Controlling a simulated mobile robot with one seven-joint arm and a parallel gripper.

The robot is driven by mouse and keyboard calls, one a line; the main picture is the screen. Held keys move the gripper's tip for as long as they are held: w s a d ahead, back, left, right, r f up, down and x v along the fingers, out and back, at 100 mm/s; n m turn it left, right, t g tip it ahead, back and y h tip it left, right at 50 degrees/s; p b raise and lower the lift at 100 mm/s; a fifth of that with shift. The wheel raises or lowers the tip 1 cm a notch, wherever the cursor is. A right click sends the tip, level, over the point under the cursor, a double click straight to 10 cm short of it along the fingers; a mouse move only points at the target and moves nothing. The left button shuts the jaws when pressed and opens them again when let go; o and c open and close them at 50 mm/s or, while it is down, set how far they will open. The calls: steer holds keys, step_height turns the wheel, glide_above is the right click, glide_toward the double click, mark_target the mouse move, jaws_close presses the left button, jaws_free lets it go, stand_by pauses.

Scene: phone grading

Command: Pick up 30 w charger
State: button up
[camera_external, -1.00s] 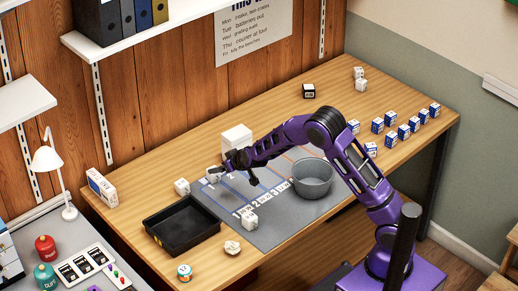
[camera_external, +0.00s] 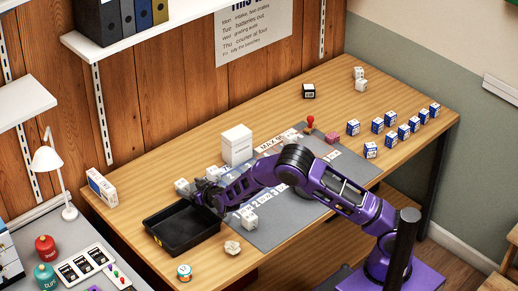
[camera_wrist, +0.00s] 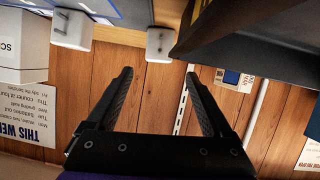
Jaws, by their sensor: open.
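Small white charger-like blocks lie around the mat, but I cannot read which is 30 W. In the external view one block (camera_external: 182,187) is on the table left of the mat, and another (camera_external: 249,220) is on the mat's front part. The wrist view shows two white blocks, one by the mat (camera_wrist: 72,28) and one nearer the tray (camera_wrist: 160,43), both beyond my fingertips. My gripper (camera_external: 206,198) is low by the tray's back right edge. In the wrist view my gripper (camera_wrist: 158,78) is open, with nothing between its fingers.
A black tray (camera_external: 160,238) stands at the front left, close to my gripper. A white box (camera_external: 236,143) stands behind the grey mat (camera_external: 275,238). Blue-and-white boxes (camera_external: 370,150) stand at the right.

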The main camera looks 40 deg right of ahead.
mark_target(183, 184)
steer(key=shift+f+b+x, duration=0.2)
steer(key=shift+b+x, duration=0.2)
steer(key=shift+x, duration=3.5)
steer(key=shift+s+d, duration=0.1)
steer(key=shift+d, duration=0.05)
jaws_close()
